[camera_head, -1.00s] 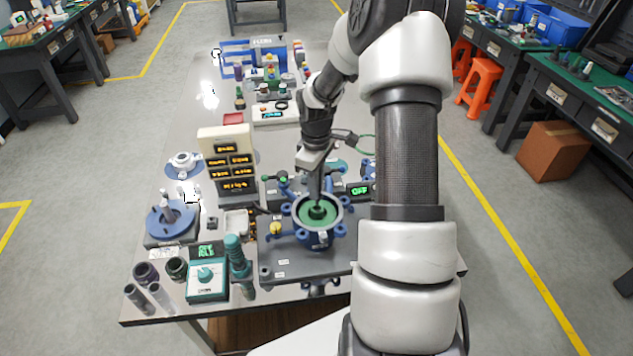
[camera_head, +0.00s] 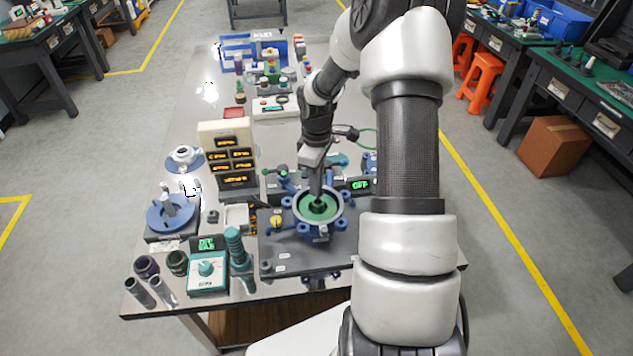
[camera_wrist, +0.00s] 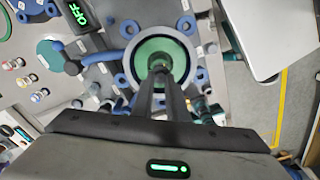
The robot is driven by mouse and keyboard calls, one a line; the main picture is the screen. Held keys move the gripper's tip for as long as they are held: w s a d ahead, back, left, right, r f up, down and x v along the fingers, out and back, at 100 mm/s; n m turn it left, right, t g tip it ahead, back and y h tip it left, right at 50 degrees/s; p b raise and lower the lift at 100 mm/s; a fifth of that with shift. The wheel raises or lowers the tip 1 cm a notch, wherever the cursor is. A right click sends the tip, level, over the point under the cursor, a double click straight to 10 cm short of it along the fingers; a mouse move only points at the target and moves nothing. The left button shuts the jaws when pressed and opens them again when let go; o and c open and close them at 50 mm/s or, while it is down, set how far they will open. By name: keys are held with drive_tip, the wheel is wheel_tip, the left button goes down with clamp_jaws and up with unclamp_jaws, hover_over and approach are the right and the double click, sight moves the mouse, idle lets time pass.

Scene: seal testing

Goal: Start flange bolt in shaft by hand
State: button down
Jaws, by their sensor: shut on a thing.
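My gripper (camera_head: 317,196) points down into a round blue housing (camera_head: 299,212) with a light rim and a green inner face (camera_head: 330,210). Its fingers are shut on a small dark part at the housing's centre, which I take to be the flange bolt. In the wrist view, the two fingers (camera_wrist: 160,78) converge over the centre of the green face (camera_wrist: 177,52), inside the pale ring of the housing (camera_wrist: 132,55). The fingers hide most of the held part. I cannot tell whether it is seated in the shaft or tilted.
The housing stands on a grey plate (camera_head: 290,262) with a yellow knob (camera_head: 276,221) beside it. A display reading OFF (camera_head: 360,184) is close on the right. A teal dial box (camera_head: 207,285), a teal-handled tool (camera_head: 238,248) and a display panel (camera_head: 226,140) stand to the left.

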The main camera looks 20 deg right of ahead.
drive_tip(key=shift+f, duration=0.45)
drive_tip(key=shift+s+f+b, duration=0.1)
drive_tip(key=shift+f+b, duration=0.9)
drive_tip(key=shift+f, duration=0.1)
idle(1.4)
drive_tip(key=shift+m+b, duration=0.65)
drive_tip(key=shift+m, duration=1.35)
drive_tip(key=shift+f+m+b, duration=0.15)
drive_tip(key=shift+m+b, duration=0.15)
drive_tip(key=shift+m, duration=0.4)
drive_tip(key=shift+d+m, duration=0.1)
drive_tip(key=shift+m, duration=1.2)
drive_tip(key=shift+b, duration=0.35)
